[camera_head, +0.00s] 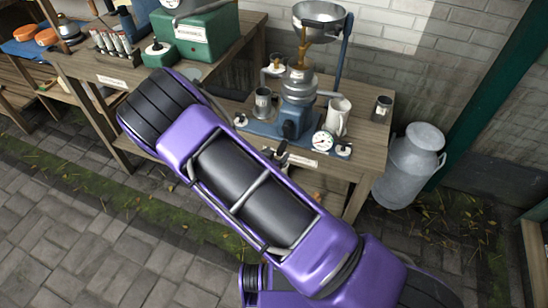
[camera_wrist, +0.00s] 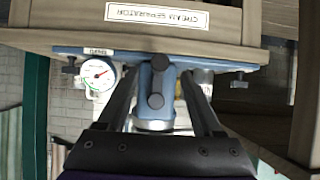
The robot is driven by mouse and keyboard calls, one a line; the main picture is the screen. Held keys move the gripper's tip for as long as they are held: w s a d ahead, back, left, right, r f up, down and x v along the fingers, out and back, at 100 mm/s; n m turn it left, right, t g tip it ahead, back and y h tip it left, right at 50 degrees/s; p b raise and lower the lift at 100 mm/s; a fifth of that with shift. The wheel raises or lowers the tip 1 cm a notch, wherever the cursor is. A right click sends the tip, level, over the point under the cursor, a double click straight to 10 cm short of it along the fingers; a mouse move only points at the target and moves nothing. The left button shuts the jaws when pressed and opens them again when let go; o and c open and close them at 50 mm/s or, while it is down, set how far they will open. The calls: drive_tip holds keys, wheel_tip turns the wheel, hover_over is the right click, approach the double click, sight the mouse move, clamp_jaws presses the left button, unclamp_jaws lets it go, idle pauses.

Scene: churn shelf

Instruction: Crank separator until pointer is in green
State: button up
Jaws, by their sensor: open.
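The cream separator (camera_head: 298,85) stands on the right part of the wooden bench, with a metal bowl (camera_head: 320,18) on top and a blue base (camera_head: 290,125). Its white gauge (camera_head: 322,141) is at the front right of the base. In the wrist view, which is upside down, the gauge (camera_wrist: 99,74) shows a red needle, but I cannot tell which zone it is in. My gripper (camera_wrist: 160,76) is open, its dark fingers either side of the blue housing (camera_wrist: 157,88). The crank is not clearly made out, and my purple arm hides part of the bench front.
A metal cup (camera_head: 262,103), a pale jug (camera_head: 338,116) and a dark tin (camera_head: 382,108) stand around the separator. A grey milk can (camera_head: 411,165) is on the ground at right. A green box machine (camera_head: 195,38) is on the left bench. The paved floor is clear.

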sight(279, 151)
drive_tip(key=shift+b+x, duration=1)
drive_tip(key=shift+x, duration=1.5)
drive_tip(key=shift+w+d+f, duration=0.1)
drive_tip(key=shift+w+f, duration=0.05)
drive_tip(key=shift+w, duration=0.1)
clamp_jaws()
